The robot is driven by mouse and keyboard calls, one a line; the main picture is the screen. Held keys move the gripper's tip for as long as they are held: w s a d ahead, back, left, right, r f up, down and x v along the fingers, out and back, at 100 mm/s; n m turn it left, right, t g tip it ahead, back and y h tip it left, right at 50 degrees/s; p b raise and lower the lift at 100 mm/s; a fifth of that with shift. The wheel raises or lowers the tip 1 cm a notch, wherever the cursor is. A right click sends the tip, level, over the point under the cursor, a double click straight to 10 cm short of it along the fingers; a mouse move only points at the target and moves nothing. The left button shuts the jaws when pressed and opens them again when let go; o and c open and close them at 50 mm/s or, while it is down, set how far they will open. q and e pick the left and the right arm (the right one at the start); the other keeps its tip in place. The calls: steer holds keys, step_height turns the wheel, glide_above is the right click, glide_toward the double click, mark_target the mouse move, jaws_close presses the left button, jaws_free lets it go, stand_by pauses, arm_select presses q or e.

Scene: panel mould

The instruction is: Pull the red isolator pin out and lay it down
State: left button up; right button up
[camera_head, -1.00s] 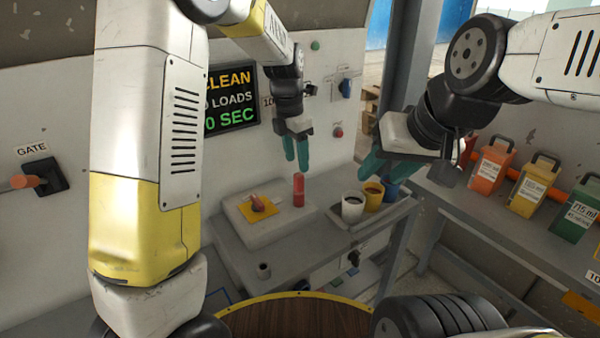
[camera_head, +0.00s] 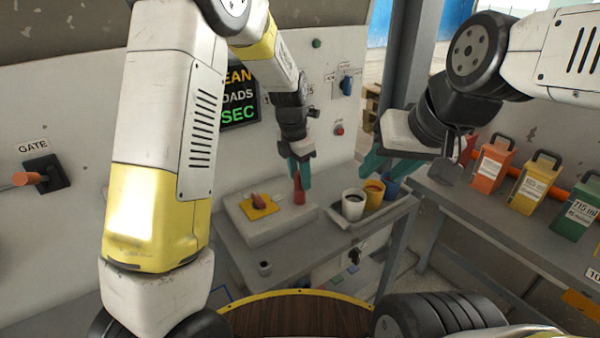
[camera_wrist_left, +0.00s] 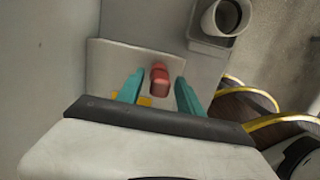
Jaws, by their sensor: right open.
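The red isolator pin (camera_head: 299,192) stands upright on the pale block (camera_head: 272,228) on the bench, beside a yellow plate with a red handle (camera_head: 259,205). My left gripper (camera_head: 299,176) has come down over the pin, with its teal fingers on either side of the pin's upper part. In the left wrist view the pin (camera_wrist_left: 159,82) lies between the two fingers, with gaps visible on both sides, so the left gripper is open. My right gripper (camera_head: 376,160) is open and empty, above and to the right of the cups.
Orange, yellow and green containers (camera_head: 531,184) line the right bench.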

arm_select(q)
jaws_close()
steer(key=shift+r, duration=0.15)
steer(key=shift+r, duration=3.65)
step_height(320, 180, up, 4)
steer(key=shift+f, duration=0.1)
